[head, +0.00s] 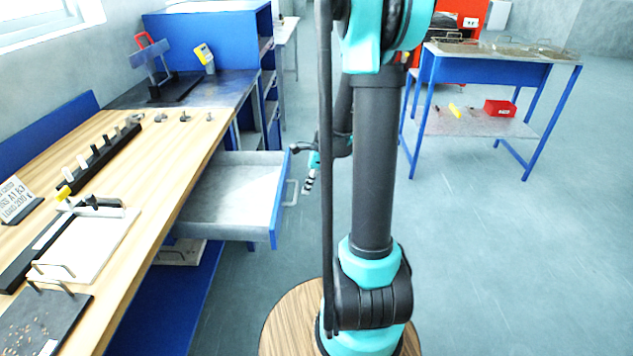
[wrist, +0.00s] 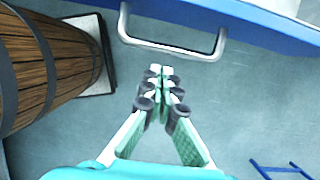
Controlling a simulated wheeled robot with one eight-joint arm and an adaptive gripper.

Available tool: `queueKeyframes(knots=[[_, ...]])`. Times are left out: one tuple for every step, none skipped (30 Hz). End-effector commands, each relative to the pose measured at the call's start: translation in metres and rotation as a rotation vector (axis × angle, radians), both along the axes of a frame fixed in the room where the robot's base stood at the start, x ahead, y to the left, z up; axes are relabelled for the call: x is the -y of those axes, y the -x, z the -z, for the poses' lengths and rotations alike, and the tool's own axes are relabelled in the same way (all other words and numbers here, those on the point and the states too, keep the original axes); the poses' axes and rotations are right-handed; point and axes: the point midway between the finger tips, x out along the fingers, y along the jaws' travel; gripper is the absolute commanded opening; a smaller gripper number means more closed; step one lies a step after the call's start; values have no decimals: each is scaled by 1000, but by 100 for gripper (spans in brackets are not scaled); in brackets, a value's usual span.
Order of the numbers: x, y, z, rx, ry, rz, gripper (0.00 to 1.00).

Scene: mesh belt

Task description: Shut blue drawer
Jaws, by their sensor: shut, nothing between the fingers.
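The blue drawer (head: 277,212) stands pulled out from under the wooden workbench, in the middle of the head view. Its grey inside looks empty. Its metal handle (head: 291,193) is on the front face. In the wrist view the handle (wrist: 172,46) crosses the top, with the blue drawer front (wrist: 250,27) behind it. My gripper (head: 308,184) is just to the right of the handle in the head view. In the wrist view my gripper (wrist: 160,72) is shut and empty, its tips below the handle and apart from it in the picture. Part of my arm hides the area behind it.
The wooden workbench (head: 180,165) runs along the left with trays and racks on it. A blue-framed table (head: 490,72) stands at the right back. A wooden barrel (wrist: 50,70) shows at the left of the wrist view.

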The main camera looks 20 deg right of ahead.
Motion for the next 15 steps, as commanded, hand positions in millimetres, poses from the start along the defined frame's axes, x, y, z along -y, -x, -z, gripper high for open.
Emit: queueKeyframes(knots=[[-5,-1,1,0,0,-2,0],[-6,-2,1,0,0,-2,0],[-8,-3,2,0,0,-2,0],[-9,-3,2,-1,0,-1,0],[-10,-3,2,-1,0,-1,0],[-11,-3,2,-1,0,-1,0],[-11,-4,2,0,0,0,0],[-11,-4,2,0,0,0,0],[-11,-4,2,0,0,0,0],[-11,-4,2,0,0,0,0],[-11,-4,2,0,0,0,0],[-11,-4,2,0,0,0,0],[-11,-3,2,0,0,0,0],[-11,-4,2,0,0,0,0],[-11,-4,2,0,0,0,0]])
